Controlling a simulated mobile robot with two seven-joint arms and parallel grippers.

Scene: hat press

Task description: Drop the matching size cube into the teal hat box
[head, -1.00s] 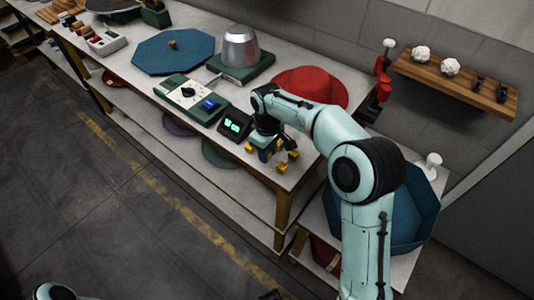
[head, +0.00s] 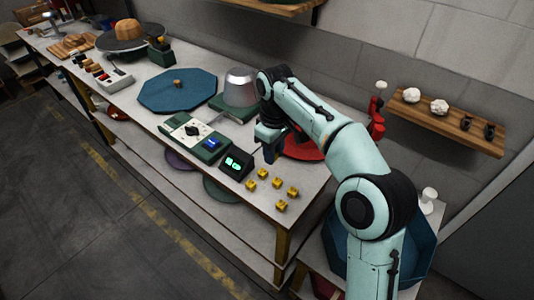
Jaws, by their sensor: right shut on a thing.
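The teal hat box (head: 416,232) is octagonal and stands at the lower right, partly hidden behind my right arm. Several small yellow cubes (head: 277,183) lie loosely grouped near the front right of the long table; their size differences are too small to tell. My right gripper (head: 270,156) points down above the table, behind the cubes and right of the small display. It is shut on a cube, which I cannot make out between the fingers. My left gripper is out of view.
A teal octagonal lid (head: 165,98), a control box (head: 190,135), a green-lit display (head: 236,164) and a metal dome (head: 240,85) stand along the long table (head: 232,194). A wooden shelf (head: 450,130) is on the wall.

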